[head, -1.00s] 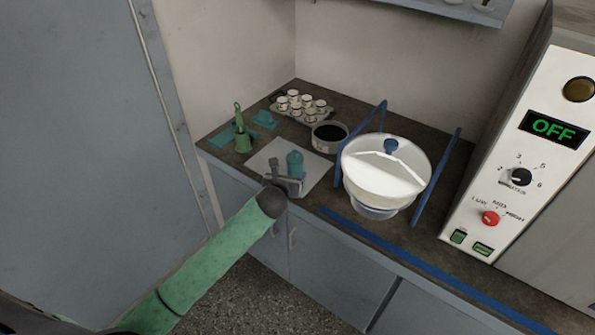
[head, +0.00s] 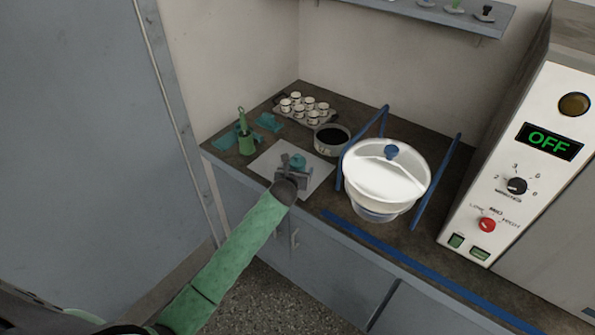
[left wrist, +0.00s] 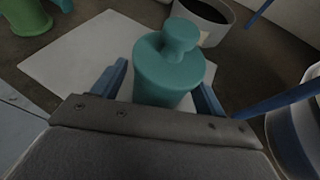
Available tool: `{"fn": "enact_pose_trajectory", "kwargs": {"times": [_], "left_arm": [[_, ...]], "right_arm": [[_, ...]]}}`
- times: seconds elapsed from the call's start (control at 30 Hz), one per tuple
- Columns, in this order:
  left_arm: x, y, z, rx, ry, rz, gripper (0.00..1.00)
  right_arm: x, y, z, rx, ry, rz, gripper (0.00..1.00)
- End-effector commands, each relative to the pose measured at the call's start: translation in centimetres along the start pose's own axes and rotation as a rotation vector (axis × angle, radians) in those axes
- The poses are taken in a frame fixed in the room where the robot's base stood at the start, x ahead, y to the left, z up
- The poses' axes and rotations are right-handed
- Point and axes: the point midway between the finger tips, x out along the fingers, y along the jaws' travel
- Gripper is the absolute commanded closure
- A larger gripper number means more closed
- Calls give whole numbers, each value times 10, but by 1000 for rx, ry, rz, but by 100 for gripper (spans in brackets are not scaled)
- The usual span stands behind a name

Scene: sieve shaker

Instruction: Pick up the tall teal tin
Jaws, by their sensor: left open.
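The tall teal tin (left wrist: 168,75) stands upright on a white sheet (head: 312,180) on the dark counter. In the head view the top of the tin (head: 298,161) shows just beyond my gripper, which hides its lower part. My left gripper (head: 290,172) is open at the tin. In the left wrist view its two blue fingers (left wrist: 162,88) stand on either side of the tin's body, with the tin's knobbed top in full view. I cannot tell whether the fingers touch it. My right gripper is not in view.
A green container (head: 245,142) and teal pieces (head: 268,122) lie left of the sheet. A round sieve pan (head: 331,139) and a rack of white cups (head: 305,108) stand behind. A white-lidded bowl (head: 386,172) between blue bars (head: 433,185) is close on the right.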

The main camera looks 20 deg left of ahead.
Motion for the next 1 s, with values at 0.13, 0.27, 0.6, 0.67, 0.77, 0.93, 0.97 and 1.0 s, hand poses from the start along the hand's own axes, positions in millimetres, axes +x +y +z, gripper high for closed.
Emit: {"fn": "enact_pose_trajectory", "kwargs": {"times": [0.13,0.27,0.6,0.67,0.77,0.93,0.97,1.0], "left_arm": [[1,0,0,1,0,0,27],[1,0,0,0,0,0,35],[1,0,0,0,0,0,77],[1,0,0,0,0,0,77],[0,0,2,1,-1,0,77],[-4,1,15,3,-4,-1,77],[-6,1,19,4,-4,0,77],[-8,1,24,3,-4,0,77]], "right_arm": [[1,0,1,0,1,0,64],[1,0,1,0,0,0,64],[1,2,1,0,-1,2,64],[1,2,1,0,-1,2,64],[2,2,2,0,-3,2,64],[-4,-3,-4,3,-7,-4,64],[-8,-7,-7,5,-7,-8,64],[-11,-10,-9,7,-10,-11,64]]}}
